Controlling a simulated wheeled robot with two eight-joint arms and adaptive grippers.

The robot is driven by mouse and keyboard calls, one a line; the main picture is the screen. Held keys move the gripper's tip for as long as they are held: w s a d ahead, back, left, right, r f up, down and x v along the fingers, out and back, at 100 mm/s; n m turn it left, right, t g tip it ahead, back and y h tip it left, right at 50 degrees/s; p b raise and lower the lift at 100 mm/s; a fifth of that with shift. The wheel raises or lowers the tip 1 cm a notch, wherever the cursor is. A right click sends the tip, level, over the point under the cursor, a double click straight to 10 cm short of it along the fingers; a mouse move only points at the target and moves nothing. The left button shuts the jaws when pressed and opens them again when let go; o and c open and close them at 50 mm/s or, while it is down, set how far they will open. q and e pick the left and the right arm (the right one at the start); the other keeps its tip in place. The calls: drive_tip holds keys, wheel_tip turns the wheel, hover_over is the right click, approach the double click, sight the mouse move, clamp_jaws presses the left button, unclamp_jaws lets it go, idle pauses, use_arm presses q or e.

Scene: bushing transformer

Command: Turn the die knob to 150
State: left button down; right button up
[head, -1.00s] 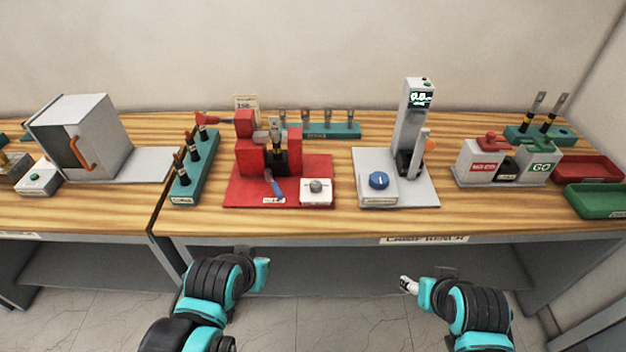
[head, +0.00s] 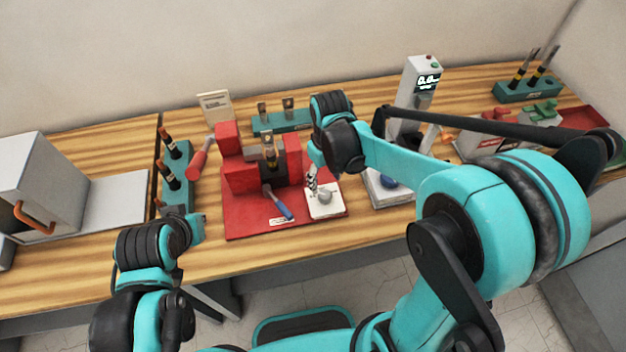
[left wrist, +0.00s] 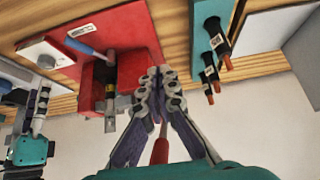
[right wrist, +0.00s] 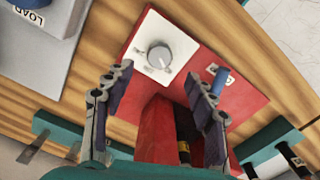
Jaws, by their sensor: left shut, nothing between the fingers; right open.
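The die knob (head: 324,197) is a grey round knob on a white plate at the front right of the red press base (head: 245,222). In the right wrist view the knob (right wrist: 159,55) shows whole, with a pointer and small scale marks too fine to read. My right gripper (head: 312,182) is close beside the knob in the head view. In the right wrist view its fingers (right wrist: 157,76) are open, with the knob seen beyond the gap and nothing held. My left gripper (left wrist: 160,74) is shut and empty; its fingers hardly show in the head view.
A blue-handled lever (head: 277,203) lies left of the knob plate on the red base. A red-handled tool (head: 200,158) and a teal rack (head: 176,175) stand further left.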

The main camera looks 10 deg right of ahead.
sight(325, 195)
wheel_tip(325, 195, down, 7)
drive_tip(key=shift+f+b, duration=0.1)
drive_tip(key=shift+b, duration=0.85)
drive_tip(key=c, duration=1.2)
